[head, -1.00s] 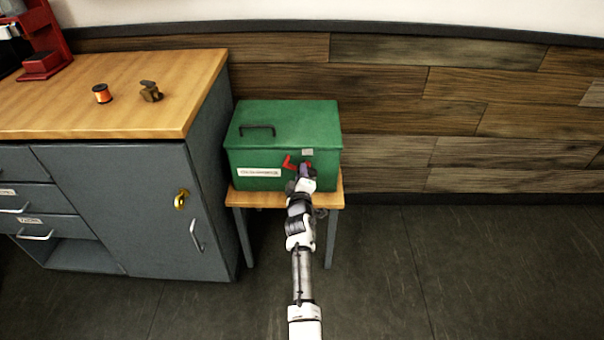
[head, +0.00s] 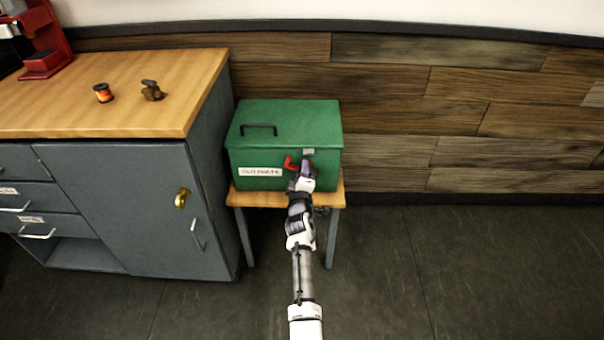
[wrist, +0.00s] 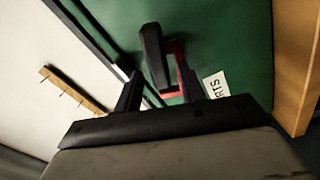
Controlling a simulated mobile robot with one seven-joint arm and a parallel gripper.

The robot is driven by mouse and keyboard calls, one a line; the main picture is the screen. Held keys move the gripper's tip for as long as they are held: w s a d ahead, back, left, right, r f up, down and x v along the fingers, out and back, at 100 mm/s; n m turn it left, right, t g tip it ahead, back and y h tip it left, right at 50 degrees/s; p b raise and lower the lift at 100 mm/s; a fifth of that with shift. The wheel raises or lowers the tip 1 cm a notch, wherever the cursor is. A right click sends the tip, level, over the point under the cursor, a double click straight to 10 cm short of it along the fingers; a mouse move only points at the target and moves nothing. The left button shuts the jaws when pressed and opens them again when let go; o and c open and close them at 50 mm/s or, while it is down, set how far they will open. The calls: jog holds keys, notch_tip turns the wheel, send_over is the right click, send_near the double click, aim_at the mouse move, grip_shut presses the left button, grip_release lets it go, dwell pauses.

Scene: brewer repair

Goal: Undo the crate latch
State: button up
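The green crate (head: 284,120) stands shut on a small wooden stand. Its latch has a red lever (head: 289,163) on the front face and a small grey plate (head: 308,152) above it, near the right end. My gripper (head: 306,168) is at the front of the crate, just right of the red part. In the wrist view my gripper (wrist: 158,72) has its two fingers apart, with part of the red lever (wrist: 172,93) and a dark bar (wrist: 153,52) showing between them. I cannot tell whether either finger touches the lever.
A black handle (head: 258,129) is on the crate's lid and a white label (head: 260,172) on its front. The grey cabinet (head: 120,200) stands close on the left. The wooden stand (head: 262,199) is narrow. The floor at right is clear.

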jog(key=shift+s+f, duration=0.1)
jog(key=shift+s, duration=0.05)
jog(key=s+p, duration=0.4)
jog(key=s, duration=0.9)
jog(key=shift+s+p, duration=0.25)
jog(key=shift+p, duration=0.05)
